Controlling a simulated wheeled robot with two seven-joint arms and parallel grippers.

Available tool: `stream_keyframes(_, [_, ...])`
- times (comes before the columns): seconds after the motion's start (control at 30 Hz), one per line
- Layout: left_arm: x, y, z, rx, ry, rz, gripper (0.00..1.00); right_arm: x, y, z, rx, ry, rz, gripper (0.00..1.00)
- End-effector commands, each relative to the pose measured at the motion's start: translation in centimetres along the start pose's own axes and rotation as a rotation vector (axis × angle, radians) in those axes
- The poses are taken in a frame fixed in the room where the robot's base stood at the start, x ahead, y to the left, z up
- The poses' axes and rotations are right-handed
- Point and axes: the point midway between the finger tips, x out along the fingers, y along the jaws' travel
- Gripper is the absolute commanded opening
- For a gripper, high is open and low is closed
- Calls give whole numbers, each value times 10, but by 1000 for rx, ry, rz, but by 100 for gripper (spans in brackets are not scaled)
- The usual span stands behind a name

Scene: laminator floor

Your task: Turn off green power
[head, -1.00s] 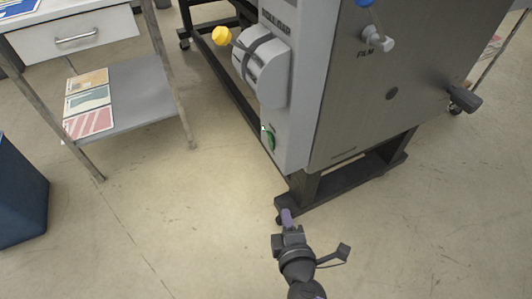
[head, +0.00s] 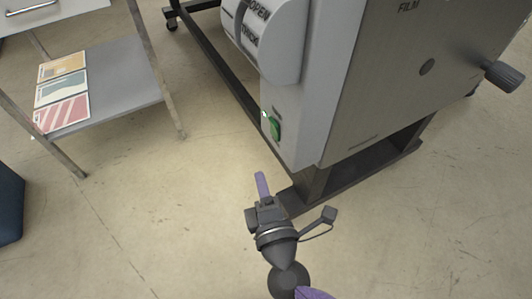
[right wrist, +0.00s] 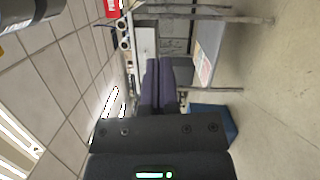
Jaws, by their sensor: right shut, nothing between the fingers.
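The green power switch (head: 274,127) is on the lower part of the light grey end panel of the laminator (head: 385,85), in the head view. My right gripper (head: 261,184) is below and slightly left of the switch in the picture, apart from it. Its purple fingers are shut together and empty. The shut fingers also show in the right wrist view (right wrist: 158,85), where the switch cannot be seen. Whether the switch is on or off is too small to tell. My left gripper is out of view.
A metal cart (head: 115,90) with cards (head: 62,90) on its lower shelf stands at the left. A dark blue bin (head: 8,205) is at the left edge. The laminator's dark foot frame (head: 350,180) lies close to my right gripper. Open floor lies between cart and laminator.

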Motion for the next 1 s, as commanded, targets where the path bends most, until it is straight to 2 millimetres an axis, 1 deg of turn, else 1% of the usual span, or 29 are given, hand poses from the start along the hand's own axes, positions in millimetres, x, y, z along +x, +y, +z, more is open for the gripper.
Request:
stream_keyframes(0.3, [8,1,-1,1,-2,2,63,68,-1,-1,3,0,1,0])
stream_keyframes(0.4, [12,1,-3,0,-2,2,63,89,-2,-1,3,1,0,0])
stream_keyframes(0.43, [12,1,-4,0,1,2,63,92,-1,2,1,1,-1,0])
stream_keyframes(0.5, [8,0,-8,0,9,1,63,94,0,17,-1,-1,-1,0])
stream_keyframes(0.63, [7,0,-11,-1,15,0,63,98,0,32,0,0,0,0])
stream_keyframes(0.77, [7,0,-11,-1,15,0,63,99,0,38,2,1,-1,0])
stream_keyframes(1.0, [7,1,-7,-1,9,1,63,99,0,39,3,1,-1,0])
